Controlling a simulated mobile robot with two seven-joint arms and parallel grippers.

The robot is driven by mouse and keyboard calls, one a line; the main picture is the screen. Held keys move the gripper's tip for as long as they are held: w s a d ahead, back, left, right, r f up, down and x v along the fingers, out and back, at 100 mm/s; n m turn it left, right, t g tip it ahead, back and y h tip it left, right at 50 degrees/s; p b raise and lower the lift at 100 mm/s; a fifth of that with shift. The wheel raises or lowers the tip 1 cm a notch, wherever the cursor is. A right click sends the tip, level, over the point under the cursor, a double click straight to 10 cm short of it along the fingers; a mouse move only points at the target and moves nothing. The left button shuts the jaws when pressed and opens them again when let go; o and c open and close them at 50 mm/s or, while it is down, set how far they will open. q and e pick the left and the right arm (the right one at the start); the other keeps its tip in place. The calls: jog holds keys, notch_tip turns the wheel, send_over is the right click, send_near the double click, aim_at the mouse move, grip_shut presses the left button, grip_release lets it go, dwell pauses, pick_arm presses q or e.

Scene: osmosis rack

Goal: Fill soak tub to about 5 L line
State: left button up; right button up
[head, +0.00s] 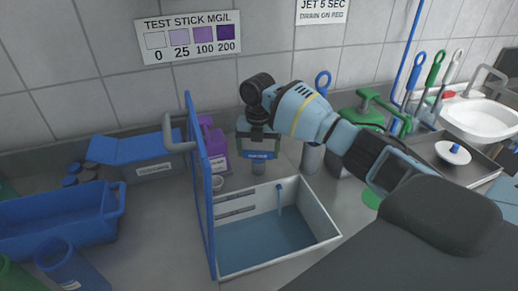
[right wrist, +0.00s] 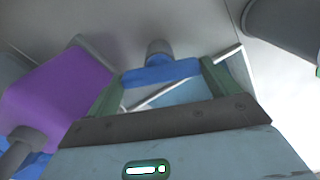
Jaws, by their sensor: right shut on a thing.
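The soak tub (head: 322,215) is a white-walled open box on the counter, with a flat blue surface, apparently water, low inside it. A thin blue upright strip (head: 280,199) stands in it; I cannot tell whether it is a stream or a solid part. No 5 L mark is readable. My right gripper (head: 258,155) is behind the tub's far wall, shut on a small blue handle (right wrist: 160,73) with a grey cylinder (right wrist: 158,48) beyond it. The tub's edge shows past the fingers in the right wrist view. My left gripper is not in view.
A tall blue panel (head: 202,195) stands upright along the tub's left side. A purple jug (head: 213,150) is close left of the gripper. Blue bins (head: 60,222) fill the left. A sink (head: 485,115), tray and hanging brushes are at right.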

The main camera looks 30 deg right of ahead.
jog(key=o, duration=0.8)
jog(key=shift+r, duration=0.15)
jog(key=shift+r, duration=3.8)
